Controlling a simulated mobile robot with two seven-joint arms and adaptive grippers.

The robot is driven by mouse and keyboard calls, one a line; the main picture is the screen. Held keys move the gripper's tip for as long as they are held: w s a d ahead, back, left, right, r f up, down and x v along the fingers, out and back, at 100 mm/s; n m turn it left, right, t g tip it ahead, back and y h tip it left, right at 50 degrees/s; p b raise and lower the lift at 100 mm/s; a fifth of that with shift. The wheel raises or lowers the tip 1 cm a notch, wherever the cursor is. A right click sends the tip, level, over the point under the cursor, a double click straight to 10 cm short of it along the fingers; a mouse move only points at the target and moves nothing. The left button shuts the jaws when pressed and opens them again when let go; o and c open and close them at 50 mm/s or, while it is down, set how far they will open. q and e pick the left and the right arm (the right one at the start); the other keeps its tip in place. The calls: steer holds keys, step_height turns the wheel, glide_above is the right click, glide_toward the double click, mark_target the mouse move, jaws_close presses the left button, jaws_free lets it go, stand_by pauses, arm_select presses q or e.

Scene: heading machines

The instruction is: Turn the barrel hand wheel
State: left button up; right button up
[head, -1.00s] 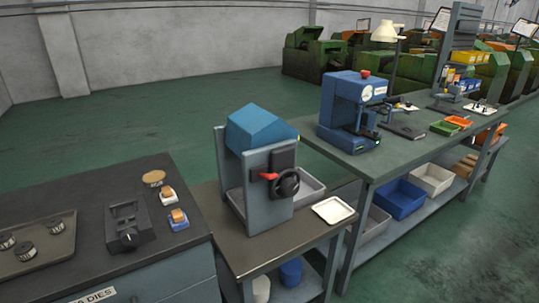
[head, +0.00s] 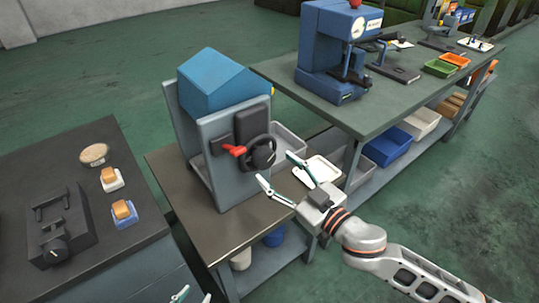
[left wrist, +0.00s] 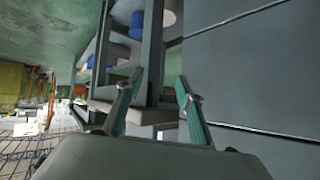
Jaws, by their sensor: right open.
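The black hand wheel (head: 262,153) is on the front plate of a grey machine with a blue hood (head: 213,84). I see a gap to the wheel, though contact is hard to judge. My left gripper (head: 193,295) only just shows at the bottom edge of the head view. In the left wrist view (left wrist: 154,85) its fingers are apart with nothing between them.
The machine stands on a brown-topped bench (head: 232,228). A white tray (head: 322,171) lies right of the machine, behind my right gripper. A dark cabinet (head: 120,215) with small fixtures is at left; a long bench (head: 390,105) with a blue press is behind right. Green floor is open at right.

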mark_target(268, 161)
steer(key=x, duration=0.5)
steer(key=shift+w+a, duration=0.2)
steer(key=shift+w, duration=0.1)
steer(key=c, duration=1.1)
